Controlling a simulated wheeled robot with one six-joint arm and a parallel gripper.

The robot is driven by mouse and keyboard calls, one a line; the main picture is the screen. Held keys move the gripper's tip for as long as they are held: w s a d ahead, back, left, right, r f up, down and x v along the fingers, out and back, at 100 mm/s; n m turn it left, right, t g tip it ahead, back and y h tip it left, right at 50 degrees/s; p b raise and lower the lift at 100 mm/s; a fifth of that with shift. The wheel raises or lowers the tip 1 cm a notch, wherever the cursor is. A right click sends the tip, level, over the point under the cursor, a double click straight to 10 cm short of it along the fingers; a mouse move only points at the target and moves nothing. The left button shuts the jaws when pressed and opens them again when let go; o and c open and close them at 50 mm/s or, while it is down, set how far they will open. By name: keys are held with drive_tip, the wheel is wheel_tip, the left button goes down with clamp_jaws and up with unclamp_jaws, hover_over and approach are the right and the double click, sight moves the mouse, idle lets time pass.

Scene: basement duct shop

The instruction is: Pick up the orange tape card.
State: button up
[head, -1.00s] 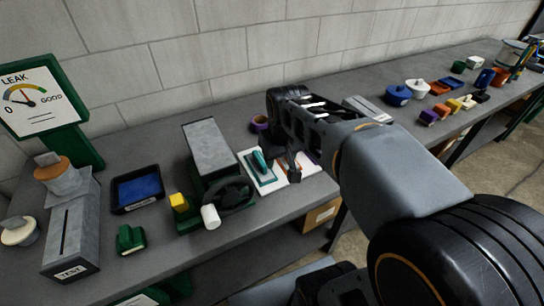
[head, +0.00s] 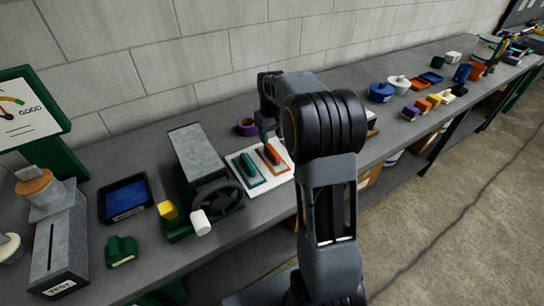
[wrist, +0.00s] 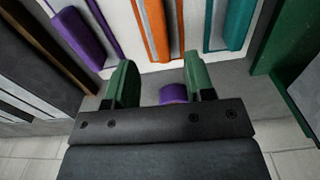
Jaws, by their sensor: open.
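The orange tape card (head: 273,157) lies on a white board (head: 247,185), just right of a teal card (head: 249,169). In the wrist view the orange card (wrist: 155,25) is at the top middle, beyond my fingertips and running out of the frame. A purple card (wrist: 84,38) is on its left there and the teal card (wrist: 230,22) on its right. My gripper (wrist: 160,82) is open, its two green fingers apart with no card between them. In the head view my arm hides the right part of the board.
A purple roll (head: 246,126) stands behind the board; it also shows between my fingers in the wrist view (wrist: 173,93). A grey box with a black wheel (head: 203,160) stands close left. Several pots and coloured blocks (head: 420,103) stand farther right.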

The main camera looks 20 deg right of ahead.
sight(272, 150)
drive_tip(key=shift+f+p, duration=0.4)
drive_tip(key=shift+f, duration=3)
drive_tip(key=shift+s, duration=0.1)
drive_tip(key=shift+c, duration=0.2)
clamp_jaws()
